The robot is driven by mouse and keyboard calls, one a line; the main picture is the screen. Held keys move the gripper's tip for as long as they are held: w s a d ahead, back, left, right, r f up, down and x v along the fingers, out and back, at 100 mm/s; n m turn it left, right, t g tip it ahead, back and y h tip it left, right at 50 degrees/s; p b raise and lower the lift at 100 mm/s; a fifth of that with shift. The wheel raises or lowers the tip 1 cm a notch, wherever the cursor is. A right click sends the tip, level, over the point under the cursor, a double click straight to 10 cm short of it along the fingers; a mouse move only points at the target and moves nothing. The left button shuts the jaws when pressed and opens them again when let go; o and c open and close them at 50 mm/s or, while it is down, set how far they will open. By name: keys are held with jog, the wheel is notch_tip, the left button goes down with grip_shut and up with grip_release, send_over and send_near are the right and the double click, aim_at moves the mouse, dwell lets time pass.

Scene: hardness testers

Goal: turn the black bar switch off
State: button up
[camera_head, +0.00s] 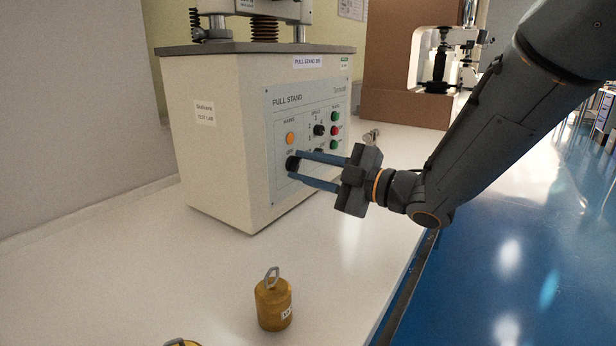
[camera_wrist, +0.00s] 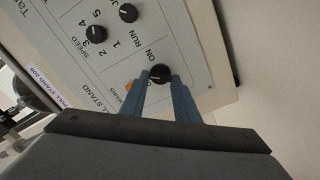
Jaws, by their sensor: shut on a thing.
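The black bar switch (camera_head: 292,164) sits at the lower left of the PULL STAND front panel, below an orange lamp (camera_head: 290,138). My gripper (camera_head: 296,166) reaches in from the right, with its two blue fingers level along the panel and their tips at the switch. In the wrist view the black switch (camera_wrist: 160,72) shows between the fingertips of my gripper (camera_wrist: 161,80), which are shut on it. The label ON is printed beside it. The fingers hide part of the switch, and I cannot tell for certain which way its bar points.
The panel (camera_head: 330,98) also carries other black knobs (camera_wrist: 96,33) and green and red buttons (camera_head: 335,130). A brass weight (camera_head: 273,304) stands on the white bench in front of the machine. A brown cabinet (camera_head: 392,60) stands behind. Bench right of the machine is mostly clear.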

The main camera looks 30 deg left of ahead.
jog(key=n+b, duration=0.3)
jog(key=shift+f+n, duration=0.2)
jog(key=shift+n, duration=0.1)
jog(key=shift+n+b, duration=1.7)
jog(key=shift+b, duration=0.1)
jog(key=o, duration=1)
jog(key=shift+r, duration=0.1)
jog(key=shift+o, duration=0.2)
jog(key=d, duration=0.8)
jog(key=shift+s+p, duration=0.35)
jog(key=shift+a, duration=0.1)
